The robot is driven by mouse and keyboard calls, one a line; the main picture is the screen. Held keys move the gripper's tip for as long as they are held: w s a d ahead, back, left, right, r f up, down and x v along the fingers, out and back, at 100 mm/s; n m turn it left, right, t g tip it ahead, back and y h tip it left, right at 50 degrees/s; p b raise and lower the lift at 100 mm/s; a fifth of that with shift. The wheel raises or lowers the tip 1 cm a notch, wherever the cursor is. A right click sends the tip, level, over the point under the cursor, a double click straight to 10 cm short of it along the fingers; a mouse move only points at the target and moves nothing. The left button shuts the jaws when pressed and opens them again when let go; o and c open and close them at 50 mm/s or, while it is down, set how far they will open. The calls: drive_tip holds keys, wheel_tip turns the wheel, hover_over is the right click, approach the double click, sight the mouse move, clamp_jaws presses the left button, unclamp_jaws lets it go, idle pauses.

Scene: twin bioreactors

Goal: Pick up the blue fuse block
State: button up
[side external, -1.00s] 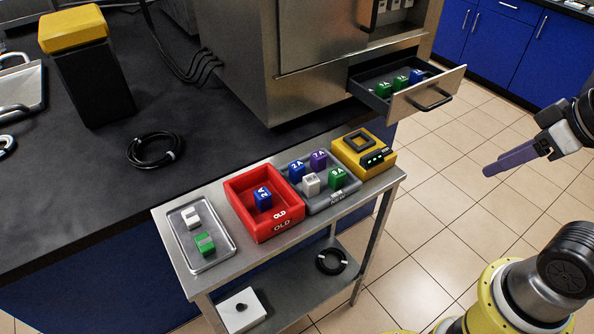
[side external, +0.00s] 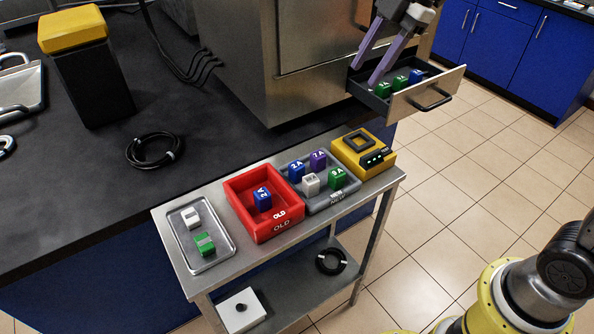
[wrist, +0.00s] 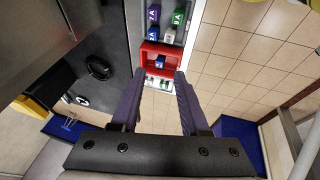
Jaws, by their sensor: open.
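Several blue fuse blocks show. One (side external: 416,77) is in the open drawer (side external: 428,92), at the right end of a row beside two green blocks. Another blue block (side external: 263,199) sits in the red bin marked OLD (side external: 244,221). A third blue block (side external: 296,171) is in the grey tray (side external: 318,204) with purple, white and green blocks. My gripper (side external: 366,76) is open and empty, with its purple fingers pointing down over the drawer's left end. In the wrist view my gripper (wrist: 160,73) is spread, with the red bin (wrist: 167,50) beyond it.
The drawer's front panel and handle (side external: 430,99) stick out on the right. The steel cabinet (side external: 310,90) stands close behind my fingers. A yellow device (side external: 378,171) is on the cart's right end; a metal tray (side external: 223,246) with white and green pieces is on its left.

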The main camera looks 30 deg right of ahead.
drive_tip(key=w+a+f+n+g, duration=0.1)
drive_tip(key=w+a+f, duration=0.1)
drive_tip(key=w+f, duration=0.35)
drive_tip(key=g, duration=0.1)
approach(299, 163)
drive_tip(key=shift+g+y, duration=0.4)
drive_tip(key=shift+g, duration=0.1)
drive_tip(key=f, duration=0.4)
drive_tip(key=shift+w+f, duration=0.1)
drive_tip(key=shift+w, duration=0.25)
drive_tip(key=shift+a+f, duration=0.25)
drive_tip(key=shift+f, duration=0.3)
drive_tip(key=x, duration=0.4)
drive_tip(key=shift+s+a+r, duration=0.15)
drive_tip(key=shift+a+r, duration=0.05)
drive_tip(key=shift+a, duration=0.2)
drive_tip(key=shift+a+f, duration=0.25)
drive_tip(key=shift+f, duration=0.4)
drive_tip(key=shift+c, duration=0.2)
clamp_jaws()
